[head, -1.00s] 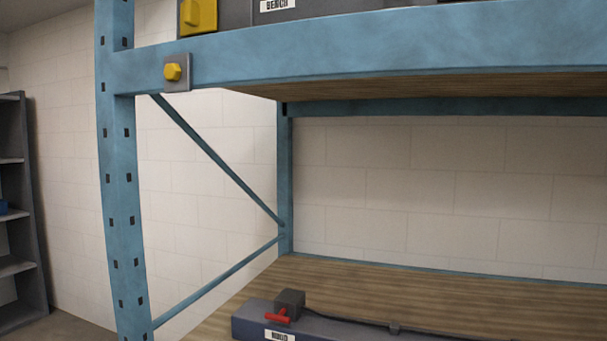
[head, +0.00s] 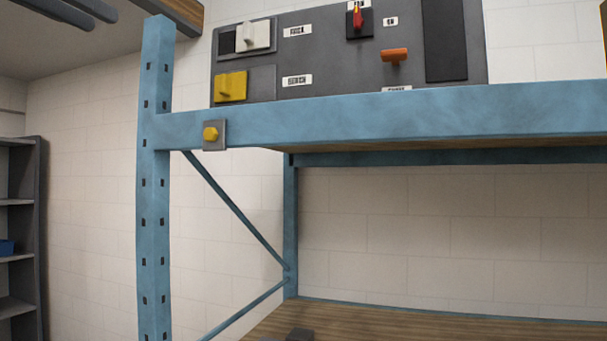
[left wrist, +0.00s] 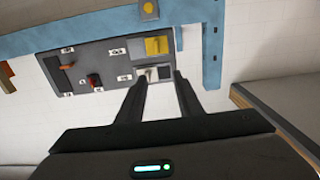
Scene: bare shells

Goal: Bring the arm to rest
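My left gripper (head: 103,18) shows as two dark fingers at the upper left edge of the head view, left of the panel. In the left wrist view the fingers (left wrist: 160,76) are apart with nothing held between them. The grey control panel (head: 330,65) stands on the upper shelf. It carries a white switch (head: 253,36), a yellow switch (head: 231,87), a red switch (head: 357,17) and an orange handle (head: 394,55). The panel appears upside down in the left wrist view (left wrist: 108,68), beyond the fingertips. My right gripper is in neither view.
A blue rack post (head: 155,200) and shelf beam (head: 400,115) frame the bay, with a yellow bolt (head: 210,133) on the beam. A wooden lower shelf (head: 370,325) lies below. A dark shelf unit (head: 22,230) stands far left. Open space lies between the shelves.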

